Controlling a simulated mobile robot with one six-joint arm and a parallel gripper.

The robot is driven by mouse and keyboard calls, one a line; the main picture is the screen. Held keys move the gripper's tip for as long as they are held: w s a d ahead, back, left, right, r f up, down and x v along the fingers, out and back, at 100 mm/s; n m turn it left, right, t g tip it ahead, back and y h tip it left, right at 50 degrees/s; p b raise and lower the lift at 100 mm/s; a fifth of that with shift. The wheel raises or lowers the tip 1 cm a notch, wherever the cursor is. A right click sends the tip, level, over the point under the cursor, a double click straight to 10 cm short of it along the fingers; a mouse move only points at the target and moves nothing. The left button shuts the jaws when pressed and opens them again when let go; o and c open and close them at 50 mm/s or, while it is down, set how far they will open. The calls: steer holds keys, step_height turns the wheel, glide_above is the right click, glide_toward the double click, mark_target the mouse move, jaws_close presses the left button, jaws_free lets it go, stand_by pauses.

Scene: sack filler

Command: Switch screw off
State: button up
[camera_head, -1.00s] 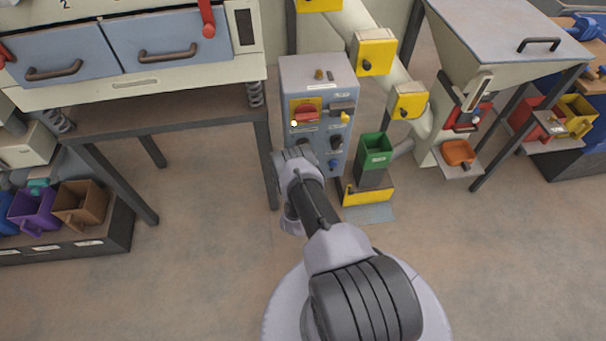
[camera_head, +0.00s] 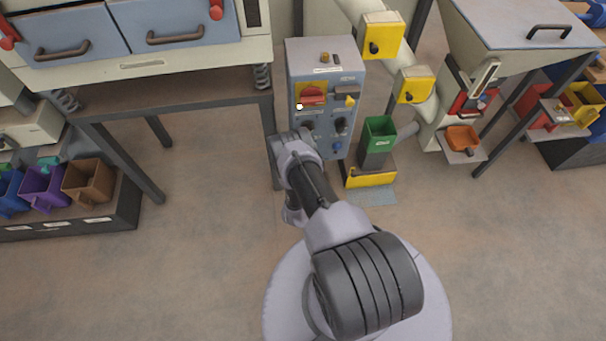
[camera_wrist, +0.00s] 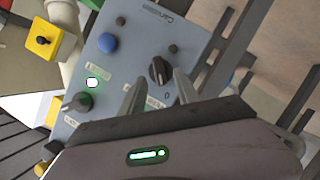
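The grey control cabinet (camera_head: 322,75) stands upright in the middle of the head view, with a red-and-yellow switch (camera_head: 312,96) and dark rotary knobs below it. In the wrist view its panel (camera_wrist: 135,40) carries a black knob (camera_wrist: 158,70) with a white pointer line, a second dark knob (camera_wrist: 78,103), a lit green lamp (camera_wrist: 92,83) and a blue button (camera_wrist: 107,42). My gripper (camera_wrist: 162,77) is open, its two fingers apart on either side of the black knob in the picture. Contact cannot be told. Labels are too small to read.
A green bin (camera_head: 380,134) on a yellow-edged base (camera_head: 370,180) stands close to the right of the cabinet. A table leg (camera_head: 271,140) is close on its left. Yellow switch boxes (camera_head: 381,36) sit on the pipe behind. The floor in front is clear.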

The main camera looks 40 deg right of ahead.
steer(key=p+v, duration=0.5)
steer(key=v, duration=0.8)
stand_by(0.7)
